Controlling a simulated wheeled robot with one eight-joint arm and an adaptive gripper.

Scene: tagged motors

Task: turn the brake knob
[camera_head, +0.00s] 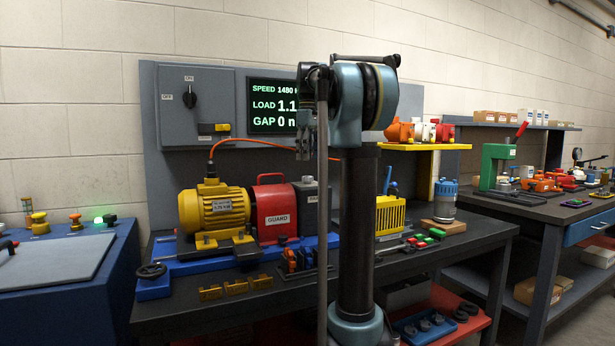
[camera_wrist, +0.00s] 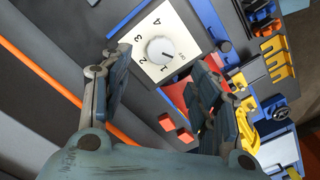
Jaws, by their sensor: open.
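A round grey knob (camera_wrist: 161,50) sits at the middle of a white dial plate (camera_wrist: 148,34) in the wrist view. Numbers 1 to 4 run around it; the knob's pointer is too small to read surely. My gripper (camera_wrist: 162,66) is open and empty, its two fingers on either side of the dial in that picture. The knob appears beyond the fingertips, not held. In the head view my gripper (camera_head: 305,137) hangs in front of the grey back panel, above the bench. I cannot make out the numbered dial there; my arm hides part of the bench.
A yellow motor (camera_head: 214,208) and a red guard (camera_head: 275,208) stand on the bench below my gripper. An orange cable (camera_head: 248,139) arches behind it. A screen (camera_head: 274,105) and a switch box (camera_head: 196,106) are on the panel. A yellow shelf (camera_head: 412,147) is to the right.

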